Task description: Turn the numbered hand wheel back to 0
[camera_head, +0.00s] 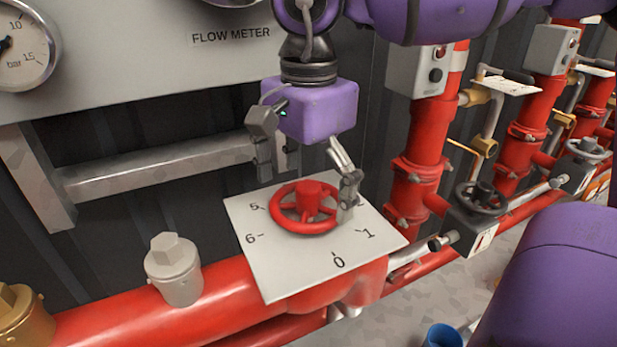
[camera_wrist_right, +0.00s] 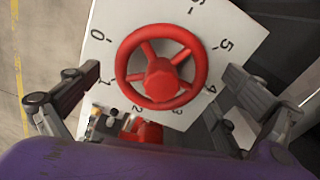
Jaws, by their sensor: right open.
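The red hand wheel (camera_head: 309,190) sits on a white square plate (camera_head: 276,272) with numbers around it; 5, 6, 0 and 1 read clearly in the head view. In the right wrist view the wheel (camera_wrist_right: 161,80) fills the middle of the plate (camera_wrist_right: 115,20), with 0 at the upper left. I cannot make out a pointer mark on the wheel. My right gripper (camera_head: 305,190) is open above the wheel, one finger at its right rim and the other behind its left side. In the wrist view the fingers stand on both sides of the wheel; contact is unclear. My left gripper is out of view.
A red pipe (camera_head: 225,297) with a grey capped fitting (camera_head: 173,268) runs below the plate. A grey panel and rail (camera_head: 155,175) lie behind. Red vertical pipes (camera_head: 412,190) and a dark hand wheel (camera_head: 481,198) stand to the right.

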